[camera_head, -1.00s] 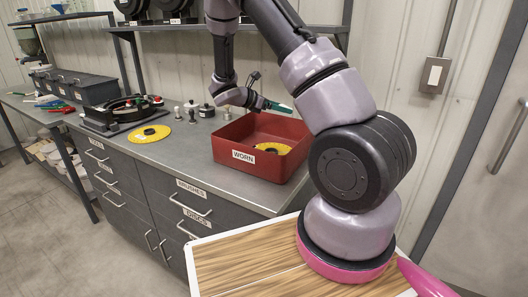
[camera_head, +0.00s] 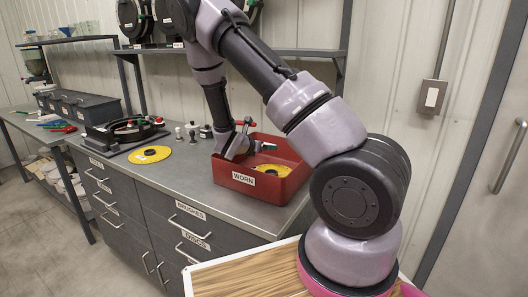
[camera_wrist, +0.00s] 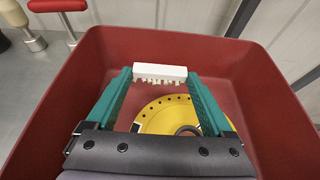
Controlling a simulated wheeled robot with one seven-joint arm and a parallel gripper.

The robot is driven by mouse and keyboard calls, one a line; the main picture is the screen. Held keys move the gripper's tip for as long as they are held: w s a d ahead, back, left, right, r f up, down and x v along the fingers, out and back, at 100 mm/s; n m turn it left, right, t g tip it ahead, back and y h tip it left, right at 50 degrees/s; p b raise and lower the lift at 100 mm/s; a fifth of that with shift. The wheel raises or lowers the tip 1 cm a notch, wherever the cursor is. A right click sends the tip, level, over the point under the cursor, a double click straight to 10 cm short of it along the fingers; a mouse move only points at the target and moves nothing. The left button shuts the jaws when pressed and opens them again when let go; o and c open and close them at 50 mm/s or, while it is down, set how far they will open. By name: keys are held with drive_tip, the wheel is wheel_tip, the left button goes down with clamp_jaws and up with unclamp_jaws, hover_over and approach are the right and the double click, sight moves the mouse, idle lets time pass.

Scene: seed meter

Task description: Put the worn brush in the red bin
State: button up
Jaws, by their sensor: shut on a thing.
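The red bin (camera_head: 244,182), labelled WORN, stands on the grey counter. My gripper (camera_wrist: 160,80) is over the inside of the bin and points down into it in the wrist view. Its green fingers are shut on a white brush (camera_wrist: 160,71) with short, uneven bristles. The brush is held between the fingertips, within the bin's walls as seen from the wrist; its exact height above the floor cannot be told. In the head view the brush is hidden by my gripper. A yellow disc (camera_wrist: 170,115) lies in the bin below my gripper, partly covered by it.
Another yellow disc (camera_head: 150,155) lies on the counter left of the bin. Small knobbed parts (camera_head: 192,132) stand close to the bin's left side. A seed meter housing (camera_head: 125,133) and dark bins (camera_head: 85,106) are further left. A shelf (camera_head: 290,52) runs behind.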

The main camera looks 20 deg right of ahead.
drive_tip(key=shift+f, duration=0.9)
drive_tip(key=shift+f, duration=0.1)
drive_tip(key=shift+f, duration=0.55)
drive_tip(key=o, duration=1.1)
drive_tip(key=shift+r, duration=0.1)
